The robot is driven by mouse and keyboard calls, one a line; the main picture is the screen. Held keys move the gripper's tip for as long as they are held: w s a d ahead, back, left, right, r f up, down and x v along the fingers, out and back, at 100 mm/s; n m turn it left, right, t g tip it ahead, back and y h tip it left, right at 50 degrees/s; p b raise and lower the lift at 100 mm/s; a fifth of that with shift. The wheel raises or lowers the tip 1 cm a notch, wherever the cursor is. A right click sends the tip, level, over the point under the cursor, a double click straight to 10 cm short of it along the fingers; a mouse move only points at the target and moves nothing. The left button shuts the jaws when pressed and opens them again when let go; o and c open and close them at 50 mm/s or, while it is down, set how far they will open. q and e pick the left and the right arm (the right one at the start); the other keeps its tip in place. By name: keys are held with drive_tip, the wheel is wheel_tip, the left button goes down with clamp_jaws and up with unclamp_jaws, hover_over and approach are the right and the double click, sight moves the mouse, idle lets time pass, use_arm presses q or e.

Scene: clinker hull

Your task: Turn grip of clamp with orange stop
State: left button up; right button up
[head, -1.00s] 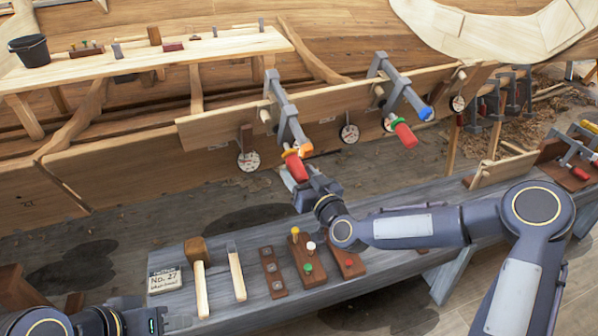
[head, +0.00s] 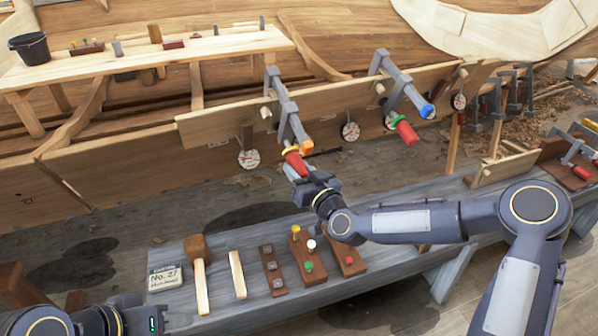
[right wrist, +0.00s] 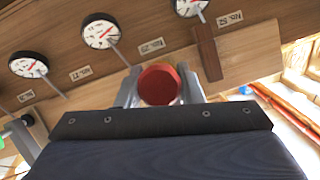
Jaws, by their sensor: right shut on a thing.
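The clamp with the orange stop (head: 306,147) sits on the hull plank, its grey bar (head: 283,108) slanting down to a red grip (head: 296,163) with a yellow collar. My right gripper (head: 297,171) is shut on the red grip from below and right. In the right wrist view the red grip's round end (right wrist: 160,84) sits between the two grey fingers. A second clamp with a blue stop (head: 427,111) and red grip (head: 406,131) stands further right. My left arm (head: 100,320) shows at the bottom left; its fingers are not in view.
A grey bench (head: 220,262) runs below, with a mallet (head: 200,270), wooden blocks and a No. 27 card (head: 165,279) on it. Round dials (head: 249,159) hang along the plank. An upper wooden table (head: 130,57) holds a black bucket (head: 30,48) and small tools.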

drive_tip(key=m+y+b, duration=0.1)
drive_tip(key=b, duration=0.2)
drive_tip(key=m+g+y+b, duration=0.1)
drive_tip(key=b, duration=0.3)
drive_tip(key=shift+f, duration=0.3)
drive_tip(key=shift+r+m+y+b, duration=0.25)
drive_tip(key=shift+m+y+b, duration=0.25)
drive_tip(key=shift+y+b, duration=0.35)
drive_tip(key=o, duration=1)
drive_tip(key=r+v, duration=0.1)
drive_tip(key=v, duration=0.6)
drive_tip(key=shift+s+d+f, duration=0.3)
drive_tip(key=shift+s+f, duration=0.05)
drive_tip(key=shift+f, duration=0.05)
